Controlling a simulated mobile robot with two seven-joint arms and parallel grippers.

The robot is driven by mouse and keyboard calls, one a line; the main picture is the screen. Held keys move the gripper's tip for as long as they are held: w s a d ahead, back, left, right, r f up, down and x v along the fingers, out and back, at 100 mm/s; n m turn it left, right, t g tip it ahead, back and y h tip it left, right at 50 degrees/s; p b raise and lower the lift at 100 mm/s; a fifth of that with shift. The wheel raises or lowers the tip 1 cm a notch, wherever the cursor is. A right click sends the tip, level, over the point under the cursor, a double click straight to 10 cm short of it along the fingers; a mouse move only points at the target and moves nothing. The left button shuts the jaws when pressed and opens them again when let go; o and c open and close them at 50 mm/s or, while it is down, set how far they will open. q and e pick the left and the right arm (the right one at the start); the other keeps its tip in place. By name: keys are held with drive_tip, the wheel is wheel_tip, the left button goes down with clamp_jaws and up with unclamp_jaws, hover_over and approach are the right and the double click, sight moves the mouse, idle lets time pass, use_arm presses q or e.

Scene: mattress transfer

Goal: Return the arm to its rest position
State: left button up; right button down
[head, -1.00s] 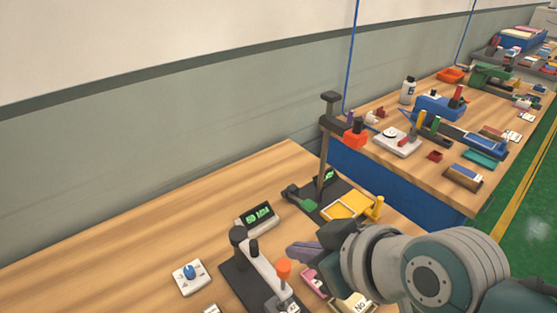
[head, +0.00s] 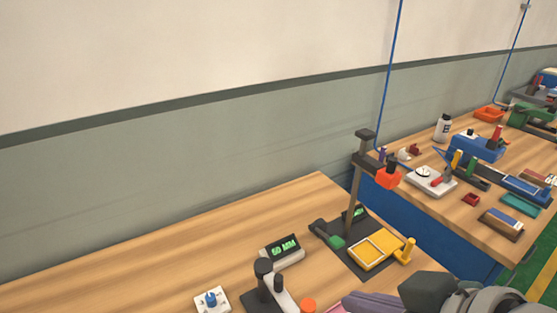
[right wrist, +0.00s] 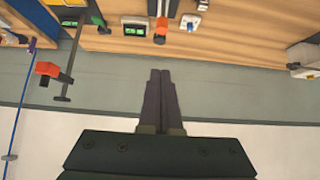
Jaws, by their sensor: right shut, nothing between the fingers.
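My right gripper (head: 365,303) is at the bottom of the head view, partly cut off by the edge, in front of the near workbench (head: 170,255). In the right wrist view its two dark fingers (right wrist: 161,100) lie together, shut with nothing between them. The fingers show against the grey wall there, apart from the bench items. My left gripper is not in the head view.
A display (head: 283,250), a stand with a red head (head: 388,177), a yellow tray (head: 376,250), a lever device (head: 264,280) and a blue-knobbed box (head: 212,300) stand on the bench. A second cluttered bench (head: 455,217) is behind right. The bench's left part is clear.

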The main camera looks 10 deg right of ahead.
drive_tip(key=s+d+r+m+g+h, duration=0.1)
drive_tip(key=s+d+g, duration=0.1)
drive_tip(key=s, duration=0.4)
drive_tip(key=s+d+r+m+g+h, duration=0.1)
drive_tip(key=s+r+g, duration=0.1)
drive_tip(key=s, duration=0.4)
wheel_tip(320, 180, up, 22)
drive_tip(key=s+d+p, duration=0.1)
drive_tip(key=p, duration=2.1)
drive_tip(key=shift+r+g+h, duration=0.15)
drive_tip(key=shift+g+h, duration=0.25)
